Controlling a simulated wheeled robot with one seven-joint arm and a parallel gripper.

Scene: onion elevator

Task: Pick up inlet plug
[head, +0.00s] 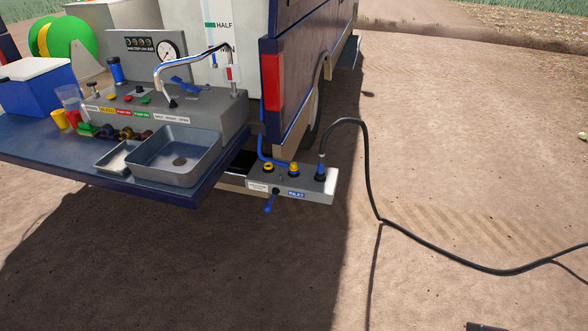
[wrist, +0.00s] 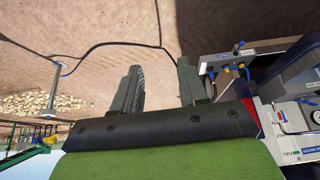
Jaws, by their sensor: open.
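A grey inlet box (head: 258,190) with a blue INLET label (head: 296,194) sits low behind the vehicle. Two yellow-topped fittings, one of them (head: 293,169), stand on its top, and a blue hose runs down to them. A black hose ends in a dark and blue connector (head: 321,170) upright at the box's right end. A blue-tipped piece (head: 270,203) sticks out of its front. I cannot tell for sure which piece is the inlet plug. My gripper (wrist: 160,88) is open and empty in the wrist view, apart from the box (wrist: 218,58), which shows to its right.
The blue tailgate shelf (head: 150,190) with a metal sink (head: 170,175) overhangs left of the box. The vehicle's rear corner with a red lamp (head: 272,82) rises above it. The black hose (head: 440,257) trails right over bare ground. Open dirt lies in front.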

